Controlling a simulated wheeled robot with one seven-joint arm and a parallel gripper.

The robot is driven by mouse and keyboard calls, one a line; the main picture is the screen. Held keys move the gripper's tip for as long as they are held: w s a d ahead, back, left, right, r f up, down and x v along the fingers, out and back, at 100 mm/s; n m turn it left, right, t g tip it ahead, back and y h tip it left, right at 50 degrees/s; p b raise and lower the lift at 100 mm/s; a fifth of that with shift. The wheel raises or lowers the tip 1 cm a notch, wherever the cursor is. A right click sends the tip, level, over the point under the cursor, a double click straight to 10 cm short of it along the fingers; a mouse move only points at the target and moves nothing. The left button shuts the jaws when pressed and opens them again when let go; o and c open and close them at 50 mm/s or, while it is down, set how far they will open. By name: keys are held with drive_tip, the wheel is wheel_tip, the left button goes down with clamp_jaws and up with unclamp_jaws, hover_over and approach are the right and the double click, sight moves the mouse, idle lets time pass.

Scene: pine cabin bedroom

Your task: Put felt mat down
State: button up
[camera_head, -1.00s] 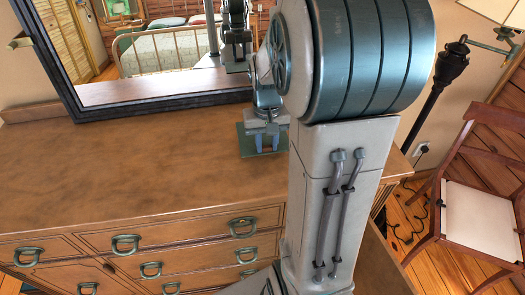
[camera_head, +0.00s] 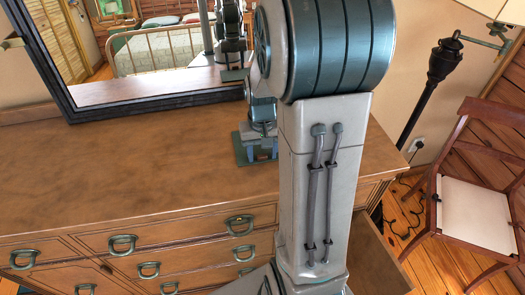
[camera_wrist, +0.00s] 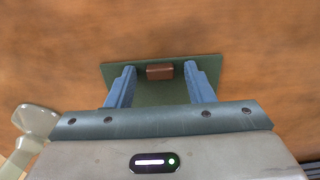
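The felt mat (camera_head: 240,153) is a thin green rectangle over the brown dresser top, right of its middle. In the wrist view the mat (camera_wrist: 160,96) lies against the wood, with a small brown block (camera_wrist: 160,72) on it. My gripper (camera_wrist: 160,68) has its blue fingers on either side of the block, with green showing in the gaps, so it looks open. In the head view my gripper (camera_head: 261,152) is over the mat, and my arm hides part of its right side. Whether the mat rests fully on the wood is hard to tell.
The dresser top (camera_head: 120,165) is bare to the left. A dark-framed mirror (camera_head: 165,103) stands at its back. A dark lamp post (camera_head: 430,90) and a wooden chair (camera_head: 475,212) with a pale seat are at the right. Dresser drawers (camera_head: 180,240) face the front.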

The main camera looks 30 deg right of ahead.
drive_tip(key=shift+r, duration=0.1)
wheel_tip(320, 180, up, 11)
drive_tip(key=s+a+n+t, duration=0.3)
drive_tip(key=s+a, duration=0.7)
drive_tip(key=s, duration=0.2)
drive_tip(key=shift+a, duration=0.35)
